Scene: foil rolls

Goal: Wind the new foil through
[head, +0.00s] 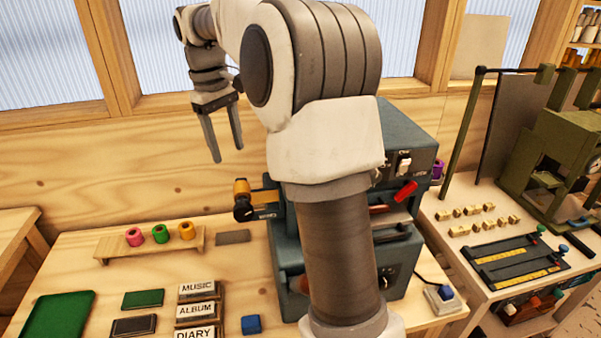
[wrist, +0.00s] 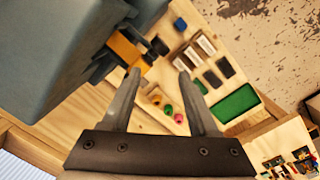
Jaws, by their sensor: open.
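The blue-grey machine (head: 408,130) stands on the bench, partly hidden behind my arm. A gold roll (head: 241,187) sits on its left side above a dark knob; an orange-gold part by the machine also shows in the wrist view (wrist: 128,48). A purple roll (head: 438,169) shows at the machine's right side. Pink (head: 135,237), green (head: 160,234) and gold (head: 187,230) rolls stand on a wooden rack (head: 150,248) at the left. My gripper (head: 228,156) is open and empty, high above the bench and up-left of the machine. Its open fingers show in the wrist view (wrist: 159,72).
A red lever (head: 405,192) sticks out at the machine's front right. Labelled blocks (head: 197,311), a blue block (head: 251,324) and a green tray (head: 58,314) lie at the bench front. Small brass-coloured pieces (head: 475,226) and a green press (head: 550,150) occupy the right bench.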

